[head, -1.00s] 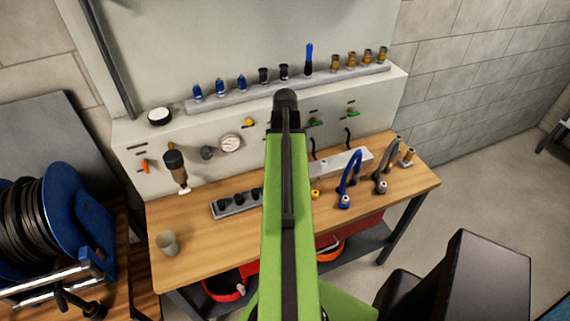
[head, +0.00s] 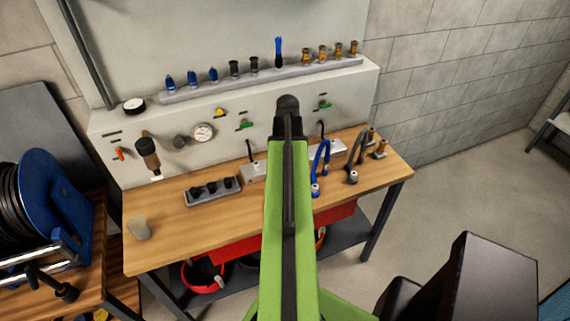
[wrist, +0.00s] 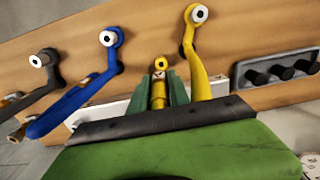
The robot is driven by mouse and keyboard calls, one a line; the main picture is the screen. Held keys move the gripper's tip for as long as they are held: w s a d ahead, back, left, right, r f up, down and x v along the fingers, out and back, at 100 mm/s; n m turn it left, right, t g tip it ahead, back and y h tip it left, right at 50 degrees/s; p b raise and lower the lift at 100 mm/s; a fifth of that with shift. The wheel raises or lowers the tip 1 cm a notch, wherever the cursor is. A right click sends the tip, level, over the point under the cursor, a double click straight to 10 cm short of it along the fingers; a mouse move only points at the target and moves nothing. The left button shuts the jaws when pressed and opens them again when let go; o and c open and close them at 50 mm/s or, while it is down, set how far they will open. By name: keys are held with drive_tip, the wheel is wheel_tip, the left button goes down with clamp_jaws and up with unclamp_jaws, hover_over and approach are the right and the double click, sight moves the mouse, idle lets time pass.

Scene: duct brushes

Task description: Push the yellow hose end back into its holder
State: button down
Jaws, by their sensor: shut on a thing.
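In the wrist view my gripper (wrist: 161,78) has its two green fingers on either side of a small yellow hose end (wrist: 158,92) and is shut on it. A round yellow tip with a dark centre shows between the fingertips. A yellow hose (wrist: 204,78) with a white-faced round end stands just right of the fingers. A pale holder strip (wrist: 120,107) lies behind the fingers, partly covered by my gripper. How far the held end sits from its holder cannot be told. In the head view my green arm hides the gripper and the yellow hose.
A blue hose (wrist: 78,93) and a dark grey hose (wrist: 44,88) stand left of my gripper in the wrist view. A dark rack with black plugs (wrist: 275,68) is at right. In the head view a cup (head: 138,229) stands on the wooden bench (head: 180,240).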

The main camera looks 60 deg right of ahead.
drive_tip(key=shift+w+f+b, duration=0.2)
drive_tip(key=shift+f+b, duration=0.25)
drive_tip(key=shift+f, duration=0.2)
wheel_tip(320, 180, down, 5)
drive_tip(key=b, duration=0.4)
drive_tip(key=shift+r+b, duration=0.2)
drive_tip(key=shift+b, duration=0.15)
drive_tip(key=shift+s+f+b, duration=0.1)
drive_tip(key=shift+f+b, duration=0.4)
idle(1.0)
drive_tip(key=c, duration=1.1)
unclamp_jaws()
drive_tip(key=shift+c, duration=0.2)
drive_tip(key=shift+r, duration=0.2)
wheel_tip(320, 180, up, 17)
drive_tip(key=p, duration=1.7)
drive_tip(key=shift+r+p, duration=0.15)
drive_tip(key=shift+p, duration=0.2)
